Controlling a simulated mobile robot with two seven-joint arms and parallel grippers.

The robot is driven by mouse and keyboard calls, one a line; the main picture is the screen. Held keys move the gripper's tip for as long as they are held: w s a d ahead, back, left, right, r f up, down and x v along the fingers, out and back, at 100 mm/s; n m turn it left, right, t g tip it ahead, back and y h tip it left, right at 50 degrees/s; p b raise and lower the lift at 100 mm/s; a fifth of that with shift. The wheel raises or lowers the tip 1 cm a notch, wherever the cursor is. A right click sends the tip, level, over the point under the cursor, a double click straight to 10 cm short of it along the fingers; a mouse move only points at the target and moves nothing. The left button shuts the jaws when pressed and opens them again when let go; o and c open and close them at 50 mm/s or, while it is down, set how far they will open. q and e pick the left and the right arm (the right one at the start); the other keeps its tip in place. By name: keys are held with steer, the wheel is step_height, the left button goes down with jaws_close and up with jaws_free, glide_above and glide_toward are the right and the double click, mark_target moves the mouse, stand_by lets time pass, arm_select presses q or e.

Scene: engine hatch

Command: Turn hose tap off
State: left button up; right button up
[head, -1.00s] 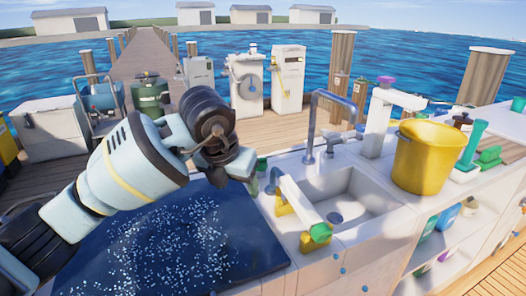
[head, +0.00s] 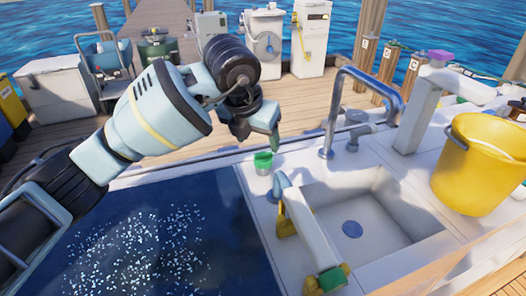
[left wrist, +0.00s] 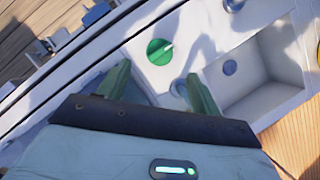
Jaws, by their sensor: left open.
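A green round knob (head: 263,160) with a pale pointer stands on the white counter left of the sink; I take it as the hose tap, though no hose shows on it. It also shows in the left wrist view (left wrist: 160,52), its pointer aimed to the upper right. My left gripper (head: 268,143) is above and close to the knob, fingers pointing down. In the left wrist view its two green fingers (left wrist: 157,73) are apart with nothing between them, and the knob lies just beyond their tips. Contact does not show. My right gripper is not in view.
A grey faucet (head: 333,110) rises behind the sink. A yellow bucket (head: 470,165) is at the right. The dark speckled counter panel (head: 150,240) at left is clear.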

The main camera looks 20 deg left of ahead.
mark_target(262, 154)
arm_select(q)
steer(key=b+x, duration=0.1)
steer(key=x, duration=0.6)
steer(key=shift+f, duration=0.2)
steer(key=c, duration=1)
